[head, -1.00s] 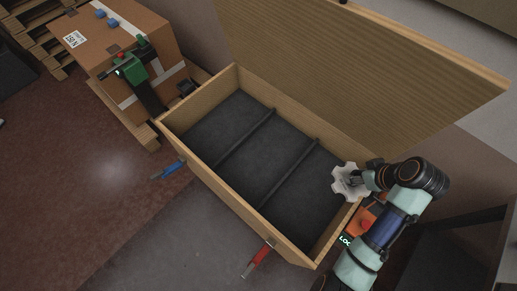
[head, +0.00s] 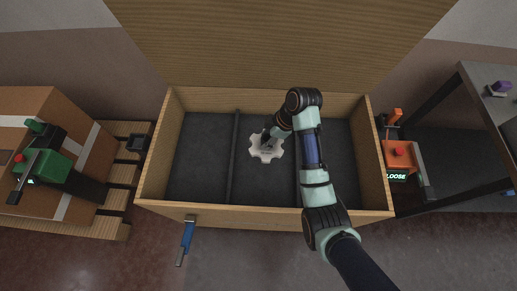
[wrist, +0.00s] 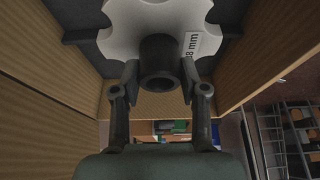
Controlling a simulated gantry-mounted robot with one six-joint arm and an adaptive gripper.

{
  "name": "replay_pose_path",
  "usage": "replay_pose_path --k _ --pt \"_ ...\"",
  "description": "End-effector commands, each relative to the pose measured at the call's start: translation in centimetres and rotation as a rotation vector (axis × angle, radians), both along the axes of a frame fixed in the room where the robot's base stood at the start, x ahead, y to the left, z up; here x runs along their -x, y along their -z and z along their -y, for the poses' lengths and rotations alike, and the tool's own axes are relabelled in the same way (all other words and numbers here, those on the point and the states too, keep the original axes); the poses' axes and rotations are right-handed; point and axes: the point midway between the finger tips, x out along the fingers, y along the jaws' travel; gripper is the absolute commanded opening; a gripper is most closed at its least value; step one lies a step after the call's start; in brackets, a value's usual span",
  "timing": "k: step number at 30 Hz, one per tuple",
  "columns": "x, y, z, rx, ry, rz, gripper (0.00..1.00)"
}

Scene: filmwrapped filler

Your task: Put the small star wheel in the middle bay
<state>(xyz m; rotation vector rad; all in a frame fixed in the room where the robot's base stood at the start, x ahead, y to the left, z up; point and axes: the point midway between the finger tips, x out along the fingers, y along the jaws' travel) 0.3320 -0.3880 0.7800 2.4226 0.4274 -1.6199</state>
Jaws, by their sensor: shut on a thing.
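The white star wheel (head: 266,154) is over the middle bay of the open wooden crate (head: 160,180), between the two dark dividers; whether it touches the floor I cannot tell. My gripper (head: 267,135) is above it. In the wrist view my gripper (wrist: 158,78) is shut on the dark round hub of the star wheel (wrist: 120,25), one finger on each side. A label on the wheel reads "8 mm", perhaps cut off. My arm hides much of the right divider. The left divider (head: 234,160) is clear to see.
The crate's lid (head: 280,40) stands open behind. A blue-handled latch (head: 187,238) hangs at the front. A carton with a green and black device (head: 45,165) stands left. An orange device (head: 399,155) with a "LOOSE" display stands right, by a table. The left bay (head: 198,160) is empty.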

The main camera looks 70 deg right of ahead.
Motion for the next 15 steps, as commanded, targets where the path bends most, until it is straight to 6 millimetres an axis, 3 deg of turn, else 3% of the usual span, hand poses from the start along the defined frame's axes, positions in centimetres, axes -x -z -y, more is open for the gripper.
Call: replay_pose_path --k 1,3,9,15 --pt "0.0 2.2 -0.1 -0.004 -0.001 -0.003 0.00" --pt "0.0 4.7 -0.1 -0.004 -0.001 -0.003 0.00" --pt "0.0 10.9 -0.1 -0.003 0.000 -0.001 0.00" --pt "0.0 13.9 -0.1 -0.002 -0.001 -0.001 0.00"
